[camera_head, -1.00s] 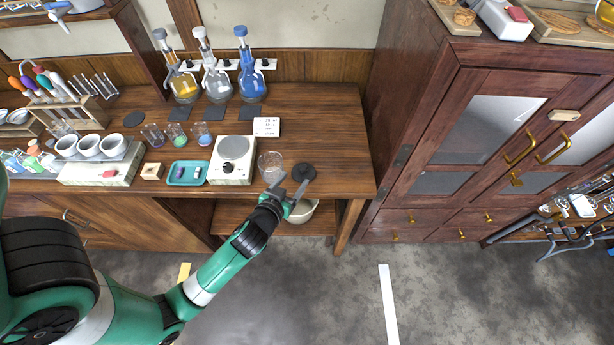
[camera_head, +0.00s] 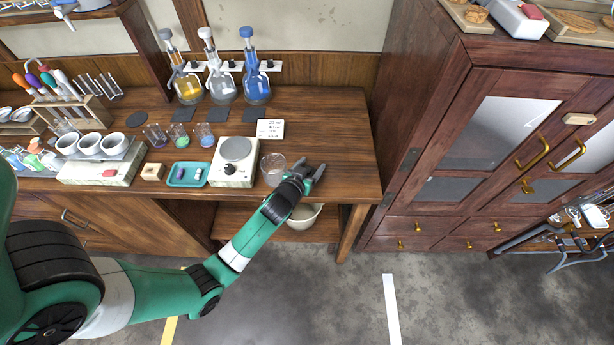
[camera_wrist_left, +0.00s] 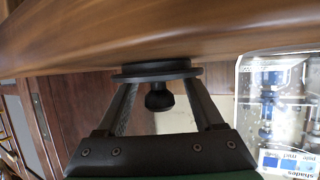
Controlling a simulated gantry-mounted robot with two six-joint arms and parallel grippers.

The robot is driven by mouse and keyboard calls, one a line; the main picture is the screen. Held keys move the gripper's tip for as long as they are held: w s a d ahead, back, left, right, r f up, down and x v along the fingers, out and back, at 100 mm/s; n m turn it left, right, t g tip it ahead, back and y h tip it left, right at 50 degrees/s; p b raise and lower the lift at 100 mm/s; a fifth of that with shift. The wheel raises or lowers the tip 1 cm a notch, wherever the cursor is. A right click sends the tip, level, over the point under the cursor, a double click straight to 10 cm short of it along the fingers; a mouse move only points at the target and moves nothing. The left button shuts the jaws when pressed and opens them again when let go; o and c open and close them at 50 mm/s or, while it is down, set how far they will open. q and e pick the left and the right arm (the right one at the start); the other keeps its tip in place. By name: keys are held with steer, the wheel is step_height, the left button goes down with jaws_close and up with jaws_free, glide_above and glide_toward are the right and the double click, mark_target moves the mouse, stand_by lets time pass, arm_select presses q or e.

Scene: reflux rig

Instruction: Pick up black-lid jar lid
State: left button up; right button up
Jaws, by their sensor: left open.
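The black lid (camera_wrist_left: 150,75) is a flat dark disc with a round knob (camera_wrist_left: 158,98), lying on the wooden bench, which appears upside down in the left wrist view. My left gripper (camera_wrist_left: 160,95) is open, with one finger on each side of the knob and the fingertips close to the disc. I cannot tell whether they touch it. In the head view my left gripper (camera_head: 308,172) is at the bench's front right and mostly hides the lid. A clear glass jar (camera_head: 272,169) stands just left of the gripper; a clear vessel (camera_wrist_left: 290,110) fills the wrist view's right side.
A white hotplate (camera_head: 233,162) and a teal tray (camera_head: 188,174) stand left of the jar. Flasks, including a blue one (camera_head: 256,85), stand at the back. A tall cabinet (camera_head: 460,150) is on the right. The bench behind the gripper is clear.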

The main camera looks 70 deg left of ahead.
arm_select(q)
jaws_close()
steer(key=shift+r, duration=0.1)
stand_by(0.3)
